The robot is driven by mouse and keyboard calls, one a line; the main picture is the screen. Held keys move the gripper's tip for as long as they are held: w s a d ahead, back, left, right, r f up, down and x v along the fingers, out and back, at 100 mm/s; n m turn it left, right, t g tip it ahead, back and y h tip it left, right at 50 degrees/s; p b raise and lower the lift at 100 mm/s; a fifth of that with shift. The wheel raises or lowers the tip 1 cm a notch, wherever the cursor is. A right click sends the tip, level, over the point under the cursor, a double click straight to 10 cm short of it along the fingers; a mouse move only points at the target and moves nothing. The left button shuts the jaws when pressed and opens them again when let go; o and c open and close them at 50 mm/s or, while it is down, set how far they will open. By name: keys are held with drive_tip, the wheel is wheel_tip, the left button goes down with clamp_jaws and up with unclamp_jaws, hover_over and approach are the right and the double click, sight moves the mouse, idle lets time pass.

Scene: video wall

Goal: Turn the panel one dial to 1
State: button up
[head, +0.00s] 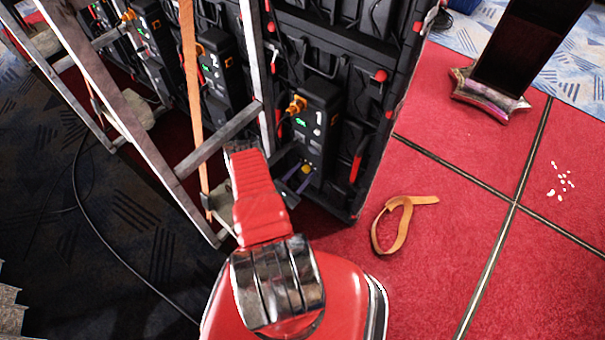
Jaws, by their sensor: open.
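The panel one unit (318,135) is a black box marked "1" on the back of the video wall, near its right edge. An orange fitting (297,104) sits at its upper left, above a small lit green display (300,122). A small yellow round part (306,169) shows low on the unit. I cannot tell which of these is the dial, nor its setting. My red arm reaches up the picture to the left of the unit.
Unit 2 (215,75) hangs further left. An orange strap loop (392,228) and white scraps (562,180) lie on red flooring at right. A dark post (520,45) stands back right. A black cable (95,230) lies left.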

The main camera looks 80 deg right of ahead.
drive_tip(key=shift+c, duration=0.4)
drive_tip(key=c, duration=1)
drive_tip(key=shift+n, duration=0.4)
drive_tip(key=n, duration=0.9)
drive_tip(key=shift+s+a+n, duration=0.1)
drive_tip(key=shift+n, duration=0.3)
drive_tip(key=n, duration=1.3)
